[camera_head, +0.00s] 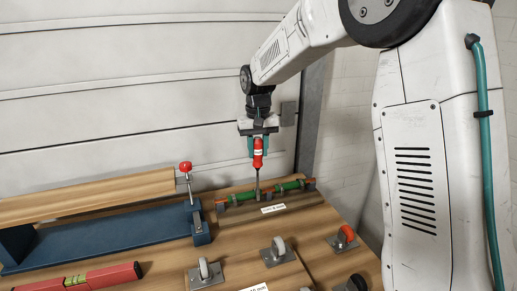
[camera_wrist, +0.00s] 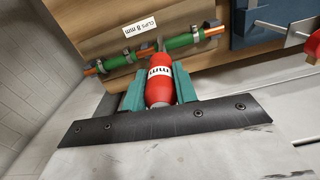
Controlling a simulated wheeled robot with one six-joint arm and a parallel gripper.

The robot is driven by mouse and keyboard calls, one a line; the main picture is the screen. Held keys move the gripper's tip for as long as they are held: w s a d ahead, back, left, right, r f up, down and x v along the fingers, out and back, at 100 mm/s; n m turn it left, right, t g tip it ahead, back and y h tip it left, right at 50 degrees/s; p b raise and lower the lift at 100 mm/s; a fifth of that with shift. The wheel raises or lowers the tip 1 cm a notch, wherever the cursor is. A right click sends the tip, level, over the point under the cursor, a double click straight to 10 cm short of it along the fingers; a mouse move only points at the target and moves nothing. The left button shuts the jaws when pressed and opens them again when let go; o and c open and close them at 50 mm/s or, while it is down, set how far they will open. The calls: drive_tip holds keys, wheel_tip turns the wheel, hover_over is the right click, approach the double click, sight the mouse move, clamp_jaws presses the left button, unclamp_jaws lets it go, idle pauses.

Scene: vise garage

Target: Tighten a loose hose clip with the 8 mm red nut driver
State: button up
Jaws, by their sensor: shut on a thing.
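The red nut driver (camera_head: 258,160) is upright in my gripper (camera_head: 258,147), shaft pointing down. In the wrist view the teal fingers (camera_wrist: 160,92) are shut on both sides of its red handle (camera_wrist: 160,82), which has a white label. The shaft tip reaches down to the green hose (camera_head: 235,198) at the back of the bench, near its middle. I cannot tell whether the tip sits on a clip screw. Several metal hose clips (camera_wrist: 198,35) ring the green hose, which has copper pipe ends. A label reading "CLIPS 8 mm" (camera_wrist: 142,28) lies beside it.
A blue vise (camera_head: 105,238) with a red-knobbed rod (camera_head: 186,167) and a long wooden beam (camera_head: 85,196) stand at left. A red spirit level (camera_head: 105,277) lies in front. A panelled wall rises behind.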

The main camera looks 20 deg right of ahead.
drive_tip(key=shift+m, duration=0.3)
drive_tip(key=shift+r, duration=0.5)
